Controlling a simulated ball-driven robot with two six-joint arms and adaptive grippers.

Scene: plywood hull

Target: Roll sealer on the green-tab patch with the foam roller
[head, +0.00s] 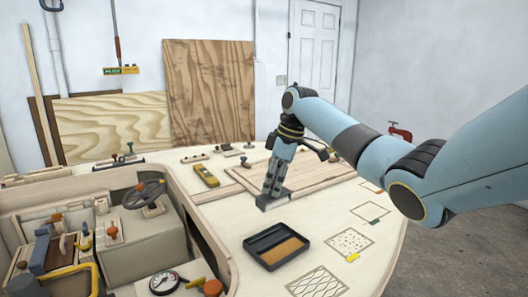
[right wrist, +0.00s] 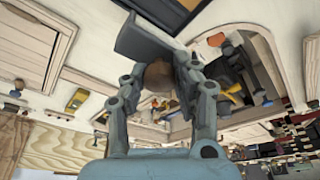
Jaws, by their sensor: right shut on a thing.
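My right gripper (head: 273,186) is shut on a dark grey tool (head: 275,199) with a flat-sided end, low over the pale deck behind the tray. In the right wrist view the gripper (right wrist: 158,76) has its fingers around a round brown part (right wrist: 158,75), with the dark grey end (right wrist: 148,40) beyond. I cannot tell whether this tool is the foam roller. A black tray (head: 260,238) holds amber liquid in front of it. The green-tab patch (head: 368,211) is an outlined square to the right of the tray, its green tab (head: 374,220) at the edge. My left gripper is out of view.
A speckled patch with a yellow tab (head: 349,241) and a wavy-lined patch (head: 318,283) lie nearer. A yellow tool (head: 206,175) and a raised wooden panel (head: 324,173) lie behind. An open cockpit with a steering wheel (head: 144,193) is at left. Deck between tray and patches is clear.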

